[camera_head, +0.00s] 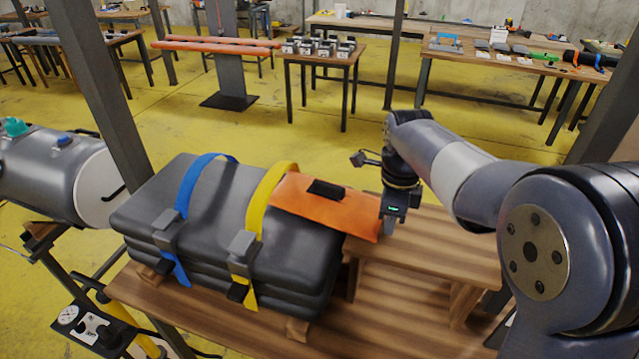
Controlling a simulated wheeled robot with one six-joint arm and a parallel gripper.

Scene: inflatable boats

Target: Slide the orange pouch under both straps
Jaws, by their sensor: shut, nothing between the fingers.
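The orange pouch (348,213) lies flat on the right part of the dark grey stack (215,208), with a black patch on its top. Its left end meets the yellow strap (265,192); I cannot tell whether its edge is beneath it. Its right end juts past the stack. The blue strap (190,184) arches over the stack further left, with a gap under its top. Both straps have grey buckles at the front. My gripper (388,228) points down at the pouch's right end, shut and empty. Its fingertips are close to that end; contact is unclear.
The stack stands on a wooden table (190,308), with a raised slatted wooden platform (430,262) to the right below my gripper. A dark post (105,90) rises behind the stack. Other tables stand far back.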

